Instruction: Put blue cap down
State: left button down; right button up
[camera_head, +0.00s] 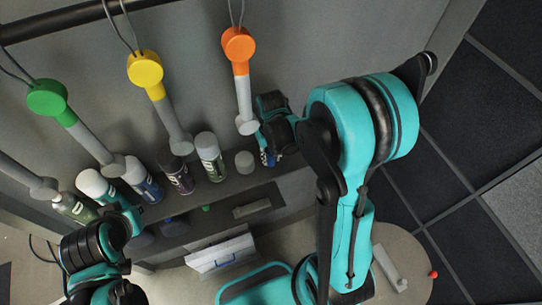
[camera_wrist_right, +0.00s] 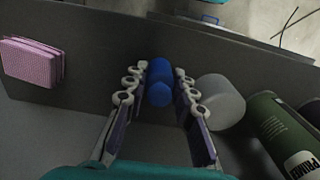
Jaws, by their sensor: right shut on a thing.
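The blue cap (camera_wrist_right: 160,84) sits between the two fingers of my right gripper (camera_wrist_right: 153,90) in the right wrist view, with the fingers on its left and right sides. In the head view the right gripper (camera_head: 268,157) is over the right part of the shelf, just right of a loose light grey cap (camera_head: 244,162). That grey cap (camera_wrist_right: 220,101) is close beside the right finger in the wrist view. My left gripper (camera_head: 128,212) is near the spray cans at the left of the shelf; its fingers are too hidden to judge.
Several spray cans (camera_head: 209,158) stand in a row on the dark shelf (camera_head: 228,187). Orange (camera_head: 238,45), yellow (camera_head: 145,70) and green (camera_head: 47,98) tools hang above it. A pink sponge (camera_wrist_right: 31,63) is at left in the wrist view; a green can (camera_wrist_right: 282,135) is at right.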

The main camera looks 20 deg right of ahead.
jog(key=shift+s, duration=0.1)
jog(key=shift+f, duration=0.2)
jog(key=o, duration=0.7)
jog(key=shift+r, duration=0.1)
jog(key=shift+o, duration=0.2)
